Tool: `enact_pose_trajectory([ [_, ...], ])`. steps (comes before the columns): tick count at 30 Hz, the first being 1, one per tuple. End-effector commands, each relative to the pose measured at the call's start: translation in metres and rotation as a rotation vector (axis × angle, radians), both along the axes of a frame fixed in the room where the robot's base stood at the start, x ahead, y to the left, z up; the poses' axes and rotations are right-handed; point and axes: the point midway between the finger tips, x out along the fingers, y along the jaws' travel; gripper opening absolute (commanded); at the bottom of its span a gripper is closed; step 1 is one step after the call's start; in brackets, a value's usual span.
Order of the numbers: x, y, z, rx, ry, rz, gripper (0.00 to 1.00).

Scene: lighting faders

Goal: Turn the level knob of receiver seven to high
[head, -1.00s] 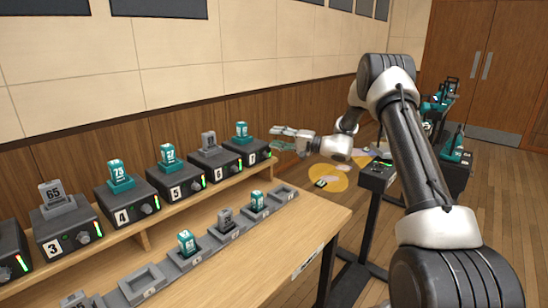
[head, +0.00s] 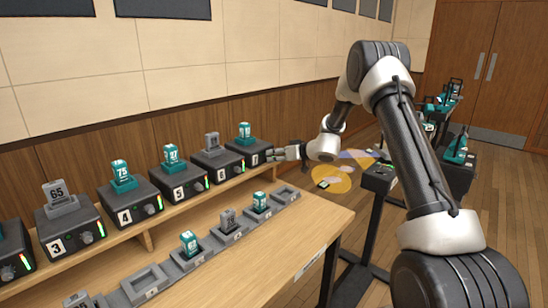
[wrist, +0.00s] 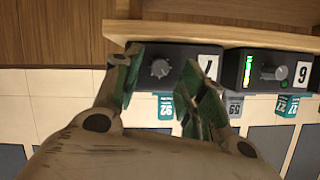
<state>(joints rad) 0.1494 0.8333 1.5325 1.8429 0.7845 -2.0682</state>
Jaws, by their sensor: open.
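Receiver seven (head: 236,145) is a dark box at the far right end of the shelf, with a teal pack standing on top. In the wrist view, which is upside down, its front (wrist: 178,56) shows a 7 label and a grey level knob (wrist: 160,68). My gripper (head: 277,153) is open and empty in front of receiver seven. In the wrist view its two green-padded fingers (wrist: 160,62) stand on either side of the knob, apart from it as far as I can tell. The knob's pointer direction and receiver seven's level lights are not clear.
Receiver six (wrist: 268,70) stands beside seven, with lit level lights and its own knob. Receivers three (head: 70,230), four (head: 128,204) and five (head: 182,181) line the same shelf. Charging trays (head: 148,283), several holding packs, lie along the desk below. A dark stand (head: 380,177) is at the right.

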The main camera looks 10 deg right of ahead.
Motion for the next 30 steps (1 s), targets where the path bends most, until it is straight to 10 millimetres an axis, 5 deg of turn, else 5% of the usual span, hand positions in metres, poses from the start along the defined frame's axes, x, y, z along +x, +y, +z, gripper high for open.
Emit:
enact_pose_trajectory([
  [13, 0.0120, 0.0096, -0.0059, 0.001, -0.001, 0.001, 0.41],
  [20, 0.0119, 0.0097, -0.0059, 0.002, 0.000, 0.000, 0.00],
  [30, 0.0122, 0.0093, -0.0058, 0.023, 0.015, 0.000, 0.00],
])
